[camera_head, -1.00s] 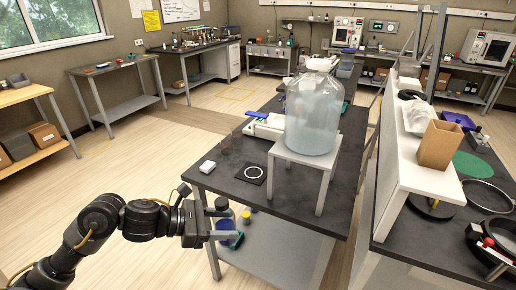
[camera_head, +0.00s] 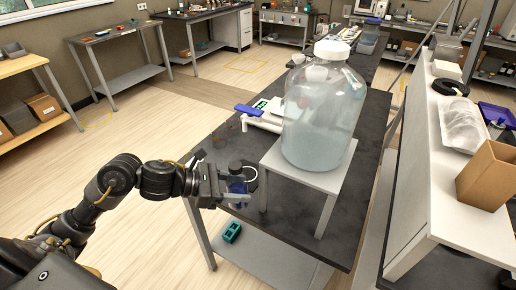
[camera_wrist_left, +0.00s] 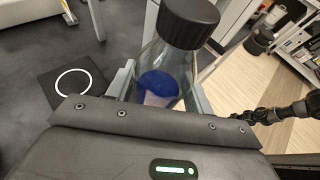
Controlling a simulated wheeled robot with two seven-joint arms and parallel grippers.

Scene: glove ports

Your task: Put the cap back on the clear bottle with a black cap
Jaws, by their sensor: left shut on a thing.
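My left gripper (camera_head: 236,190) is at the near left corner of the dark table. It is shut on a small clear bottle (camera_wrist_left: 150,60) with blue in its lower part, whose sides lie between the grey fingers in the left wrist view. A black ribbed cap (camera_wrist_left: 188,22) sits at the top of the bottle; it also shows in the head view (camera_head: 235,167). How tightly it is seated cannot be told. The black mat with a white ring (camera_wrist_left: 72,84) lies on the table beside the bottle. My right gripper is not in view.
A large clear jug (camera_head: 322,110) stands on a white stand (camera_head: 305,177) just right of the gripper. A white device with a blue part (camera_head: 262,115) is behind. A teal block (camera_head: 232,231) lies on the lower shelf. A white raised shelf (camera_head: 430,190) stands right.

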